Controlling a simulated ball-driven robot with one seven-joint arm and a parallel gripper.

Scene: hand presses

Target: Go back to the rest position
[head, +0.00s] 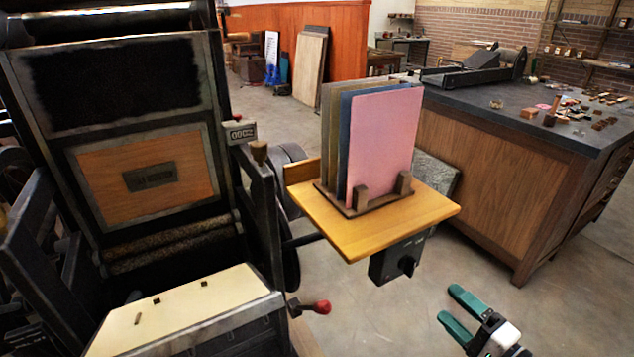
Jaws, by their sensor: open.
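My gripper (447,308) is at the lower right of the head view, over bare floor. Its two green fingers are apart, with nothing between them. It is clear of the press and below and to the right of the small wooden shelf (430,207). The rest of my arm is mostly cut off by the bottom edge.
A black hand press (262,220) with a red-knobbed lever (318,307) fills the left. A rack holds several boards, a pink one (380,140) in front. A control box (395,262) hangs under the shelf. A dark-topped wooden cabinet (490,170) stands right. Floor between is clear.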

